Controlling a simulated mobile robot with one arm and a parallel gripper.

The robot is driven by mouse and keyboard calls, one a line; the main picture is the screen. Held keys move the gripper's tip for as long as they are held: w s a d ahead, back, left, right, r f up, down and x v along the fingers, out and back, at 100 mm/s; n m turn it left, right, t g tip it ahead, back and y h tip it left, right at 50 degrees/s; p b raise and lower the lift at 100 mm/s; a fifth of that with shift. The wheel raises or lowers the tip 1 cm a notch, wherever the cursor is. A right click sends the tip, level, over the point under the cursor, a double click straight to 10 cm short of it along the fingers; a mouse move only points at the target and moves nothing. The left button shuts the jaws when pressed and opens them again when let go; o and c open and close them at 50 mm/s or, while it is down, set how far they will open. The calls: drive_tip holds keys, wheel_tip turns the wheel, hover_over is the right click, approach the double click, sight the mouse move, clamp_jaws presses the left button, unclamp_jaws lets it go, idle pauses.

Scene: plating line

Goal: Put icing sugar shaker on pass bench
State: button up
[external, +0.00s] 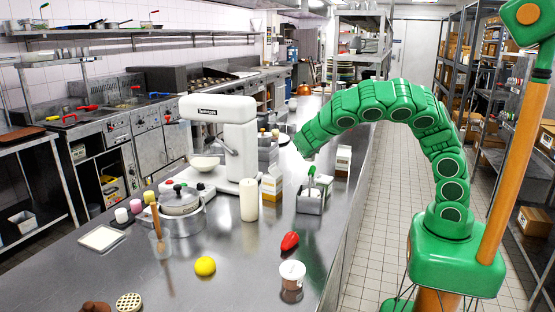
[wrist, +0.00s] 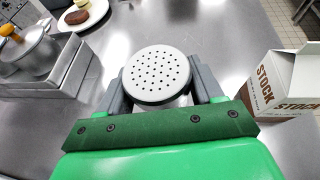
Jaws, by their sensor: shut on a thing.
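A shaker with a round, pale grey lid full of small holes (wrist: 157,75) stands between my two grey fingers in the wrist view. My gripper (wrist: 160,88) is shut on it, one finger on each side. The shaker's body is hidden below its lid. In the external view my green arm reaches over the long steel bench (external: 235,240), and its end (external: 303,143) is near the bench's far right part. The shaker cannot be made out there. Bench top lies below the shaker in the wrist view; I cannot tell whether they touch.
A white STOCK carton (wrist: 272,85) stands close at right in the wrist view. A steel container (wrist: 70,75) is at left, with a plate (wrist: 98,14) behind. A stand mixer (external: 232,135) is left of my arm. Bare bench shows beyond the shaker.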

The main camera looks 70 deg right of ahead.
drive_tip(key=shift+w+d+f, duration=0.3)
drive_tip(key=shift+w+f, duration=0.45)
drive_tip(key=shift+f, duration=0.15)
drive_tip(key=shift+w+f, duration=0.1)
drive_tip(key=shift+f, duration=1.55)
drive_tip(key=shift+f, duration=0.1)
drive_tip(key=o, duration=1.3)
drive_tip(key=shift+c, duration=0.2)
drive_tip(key=shift+a, duration=0.1)
drive_tip(key=v, duration=1.2)
